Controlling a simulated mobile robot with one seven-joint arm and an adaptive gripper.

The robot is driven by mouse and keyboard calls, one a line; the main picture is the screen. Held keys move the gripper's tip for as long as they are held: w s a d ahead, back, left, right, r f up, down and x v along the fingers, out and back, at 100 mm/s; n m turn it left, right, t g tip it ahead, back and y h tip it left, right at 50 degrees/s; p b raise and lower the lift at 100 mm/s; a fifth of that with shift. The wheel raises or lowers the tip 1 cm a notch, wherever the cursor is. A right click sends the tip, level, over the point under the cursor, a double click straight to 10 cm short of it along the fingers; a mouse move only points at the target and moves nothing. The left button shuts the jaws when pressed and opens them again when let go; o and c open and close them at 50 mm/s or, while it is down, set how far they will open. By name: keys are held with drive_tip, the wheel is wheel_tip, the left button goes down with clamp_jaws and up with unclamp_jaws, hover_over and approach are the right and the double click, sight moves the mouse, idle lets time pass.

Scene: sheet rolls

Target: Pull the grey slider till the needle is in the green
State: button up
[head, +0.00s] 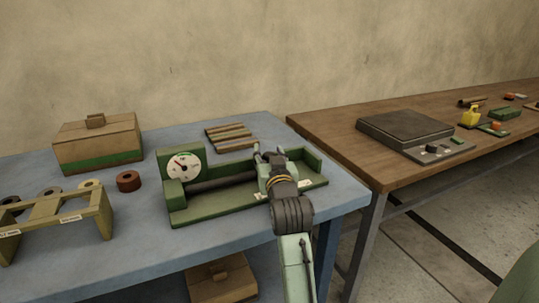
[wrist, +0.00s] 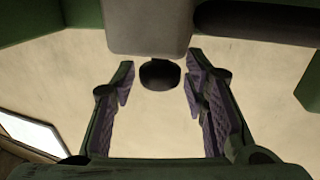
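The green tester (head: 245,198) stands on the blue table, with a round white dial (head: 184,166) at its left end. The dial's dark needle seems to point up and left; its coloured zone is too small to make out. A dark rod (head: 222,183) runs right from the dial towards my gripper (head: 268,154). In the wrist view the grey slider (wrist: 148,27) fills the top middle, with a dark round knob (wrist: 160,75) below it. My gripper (wrist: 160,84) is open, its fingertips on either side of the knob with gaps showing. In the head view my gripper hides most of the slider.
A wooden box (head: 98,146) with a green band, a brown ring (head: 129,181) and a wooden rack (head: 60,222) stand left. A slatted board (head: 230,137) lies behind the tester. A brown table (head: 345,140) bears a dark flat device (head: 405,128) on the right.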

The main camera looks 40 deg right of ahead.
clamp_jaws()
drive_tip(key=shift+d, duration=0.1)
idle(0.5)
